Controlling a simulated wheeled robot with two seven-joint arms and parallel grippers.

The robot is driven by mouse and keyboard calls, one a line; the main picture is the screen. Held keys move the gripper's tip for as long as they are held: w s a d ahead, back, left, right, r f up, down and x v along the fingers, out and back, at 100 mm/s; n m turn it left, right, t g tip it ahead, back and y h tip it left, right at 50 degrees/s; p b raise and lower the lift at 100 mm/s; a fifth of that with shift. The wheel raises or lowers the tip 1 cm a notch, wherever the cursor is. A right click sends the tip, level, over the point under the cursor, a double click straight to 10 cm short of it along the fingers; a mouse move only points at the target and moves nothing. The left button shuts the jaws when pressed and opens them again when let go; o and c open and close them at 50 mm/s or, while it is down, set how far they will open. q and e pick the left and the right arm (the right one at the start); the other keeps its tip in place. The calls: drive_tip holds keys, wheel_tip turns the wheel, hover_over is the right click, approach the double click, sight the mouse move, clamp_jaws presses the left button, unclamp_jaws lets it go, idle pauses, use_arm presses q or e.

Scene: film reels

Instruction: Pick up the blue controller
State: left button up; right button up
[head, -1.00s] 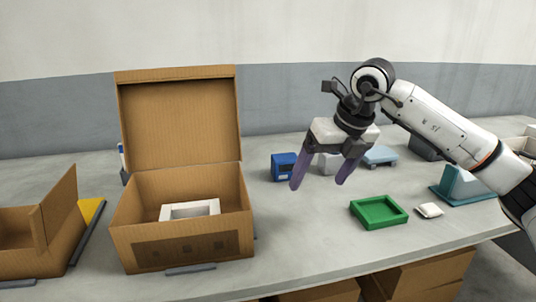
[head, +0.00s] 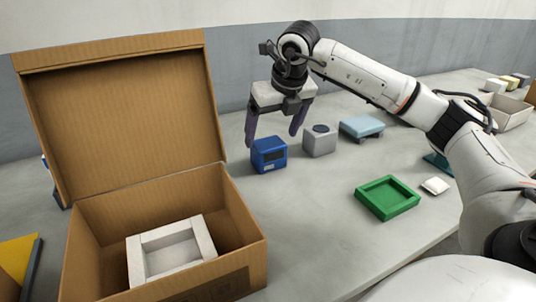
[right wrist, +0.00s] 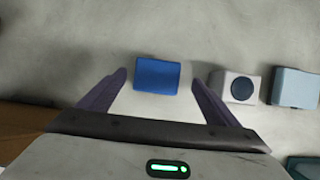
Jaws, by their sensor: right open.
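The blue controller (head: 269,155) is a small blue box with a dark display on its front, standing on the grey table. In the right wrist view the blue controller (right wrist: 157,75) shows its plain top, just beyond and between the fingertips. My right gripper (head: 273,140) is open and empty, above and slightly behind the controller in the head view. Its two purple fingers also show in the right wrist view (right wrist: 158,82), spread wider than the controller. No contact is visible. My left gripper is not in view.
A grey box with a round dark knob (head: 319,141) stands close right of the controller. A light blue block (head: 361,127) is farther right. An open cardboard box (head: 250,238) with a white insert is at left. A green tray (head: 387,198) and a white pad (head: 435,186) lie in front.

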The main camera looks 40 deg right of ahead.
sight(268, 142)
drive_tip(key=x, duration=0.4)
drive_tip(key=shift+a+f, duration=0.25)
drive_tip(key=shift+r, duration=0.1)
drive_tip(key=c, duration=1.5)
